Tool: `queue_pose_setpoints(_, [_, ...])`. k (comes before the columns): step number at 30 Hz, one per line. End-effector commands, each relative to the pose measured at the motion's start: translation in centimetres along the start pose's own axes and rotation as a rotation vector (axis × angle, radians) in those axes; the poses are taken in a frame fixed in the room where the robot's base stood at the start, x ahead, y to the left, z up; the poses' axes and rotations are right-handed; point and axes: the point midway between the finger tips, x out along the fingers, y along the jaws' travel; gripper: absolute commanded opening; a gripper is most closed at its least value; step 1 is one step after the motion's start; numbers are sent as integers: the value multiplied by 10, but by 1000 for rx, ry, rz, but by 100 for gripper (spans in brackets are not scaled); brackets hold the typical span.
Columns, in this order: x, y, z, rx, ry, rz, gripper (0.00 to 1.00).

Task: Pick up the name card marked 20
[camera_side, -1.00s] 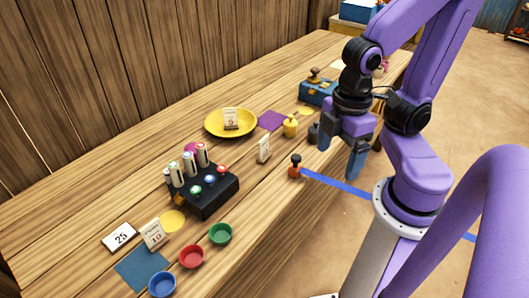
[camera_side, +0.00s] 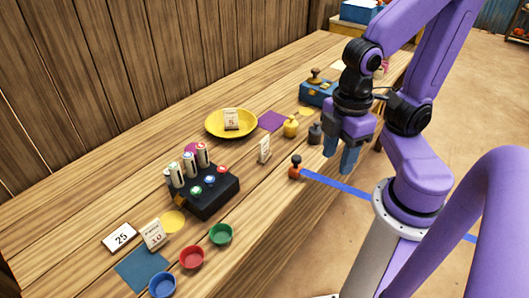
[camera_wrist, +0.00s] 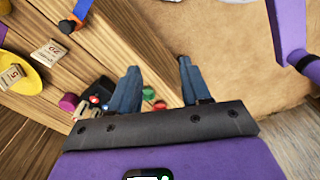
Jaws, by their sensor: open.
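A small standing name card (camera_side: 264,150) is near the middle of the table in the side view, its marking too small to read there. In the wrist view a cream card (camera_wrist: 50,52) at the left appears to read 20. My gripper (camera_side: 341,160) hangs open and empty past the table's front edge, right of that card and apart from it. In the wrist view the blue fingers (camera_wrist: 158,72) are spread, with nothing between them.
Other cards are 5 (camera_side: 231,119) on the yellow plate (camera_side: 212,131), 10 (camera_side: 153,236), and 25 (camera_side: 120,238) lying flat. An orange stamp-like piece (camera_side: 295,168) with a blue strap (camera_side: 335,184) sits near the front edge. A black battery box (camera_side: 210,203) stands further left.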

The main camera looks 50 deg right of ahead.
Motion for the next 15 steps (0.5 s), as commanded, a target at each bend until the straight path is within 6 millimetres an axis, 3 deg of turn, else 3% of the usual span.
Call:
queue_pose_setpoints(10, [0,1,-1,-2,-6,3,38])
queue_pose_setpoints(15, [6,18,-16,-36,-90,48,38])
